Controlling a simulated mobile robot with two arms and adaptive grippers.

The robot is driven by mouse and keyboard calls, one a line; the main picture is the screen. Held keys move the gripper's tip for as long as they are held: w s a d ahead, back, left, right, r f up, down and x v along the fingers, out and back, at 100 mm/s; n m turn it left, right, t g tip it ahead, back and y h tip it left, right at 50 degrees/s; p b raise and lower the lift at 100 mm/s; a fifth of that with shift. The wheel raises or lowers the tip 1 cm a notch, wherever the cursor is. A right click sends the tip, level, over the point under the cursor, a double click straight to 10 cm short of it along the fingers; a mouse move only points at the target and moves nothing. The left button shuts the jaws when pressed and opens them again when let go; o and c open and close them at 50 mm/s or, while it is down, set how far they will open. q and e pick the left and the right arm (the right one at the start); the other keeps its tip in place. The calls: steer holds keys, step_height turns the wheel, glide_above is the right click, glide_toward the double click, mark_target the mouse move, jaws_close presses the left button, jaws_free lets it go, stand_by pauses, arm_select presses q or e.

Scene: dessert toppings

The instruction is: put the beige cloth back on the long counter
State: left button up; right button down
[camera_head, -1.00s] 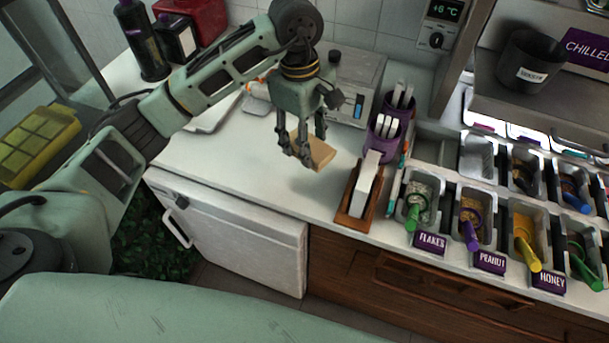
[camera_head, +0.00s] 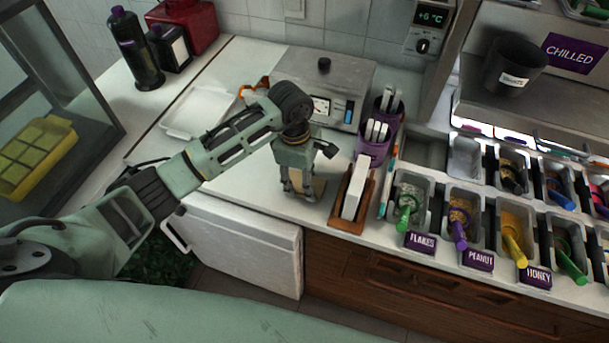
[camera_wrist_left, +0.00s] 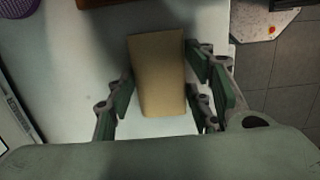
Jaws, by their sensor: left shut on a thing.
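The beige cloth (camera_wrist_left: 158,75) is a folded, flat tan rectangle between the fingers of my left gripper (camera_wrist_left: 162,92) in the left wrist view. In the head view my left gripper (camera_head: 302,190) points down at the long counter (camera_head: 235,180), near its front edge. It is shut on the cloth, of which only a small tan part (camera_head: 312,187) shows there. The cloth is at or just above the white top; I cannot tell if it touches. My right gripper is not in view.
A wooden holder with white cards (camera_head: 352,195) stands just right of the gripper. Topping pans (camera_head: 460,210) fill the right side. A white tray (camera_head: 200,112) lies at left; bare counter lies between.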

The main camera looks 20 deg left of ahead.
arm_select(q)
steer(key=shift+f, duration=0.1)
steer(key=shift+f+b, duration=0.1)
steer(key=shift+b, duration=0.25)
steer(key=o, duration=0.9)
steer(key=shift+c, duration=0.2)
steer(key=shift+o, duration=0.8)
